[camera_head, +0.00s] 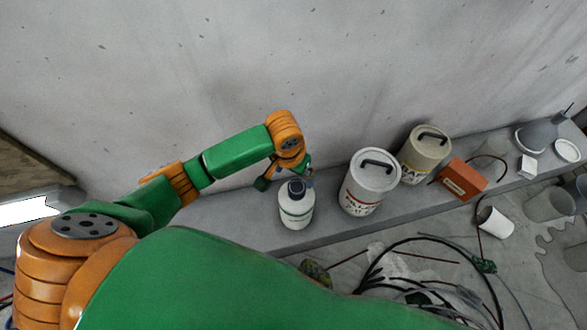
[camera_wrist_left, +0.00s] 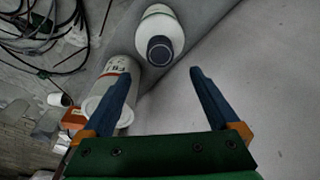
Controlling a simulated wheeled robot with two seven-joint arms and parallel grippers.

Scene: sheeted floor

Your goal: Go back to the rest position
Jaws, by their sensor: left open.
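My left gripper (camera_head: 283,178) is just behind a white bottle with a dark cap (camera_head: 297,207) on the grey ledge, partly hidden by its own wrist in the head view. In the left wrist view the left gripper (camera_wrist_left: 160,75) has its two blue fingers wide apart with nothing between them. The bottle (camera_wrist_left: 160,25) shows beyond the fingertips, upright, with its dark cap facing the camera. My right gripper is in neither view.
A white canister (camera_head: 368,188), a beige canister (camera_head: 425,158) and an orange box (camera_head: 461,179) stand along the ledge (camera_head: 235,212). A concrete wall (camera_head: 200,70) rises behind. Dark cables (camera_head: 380,262) and a white cup (camera_head: 497,222) lie on the floor in front.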

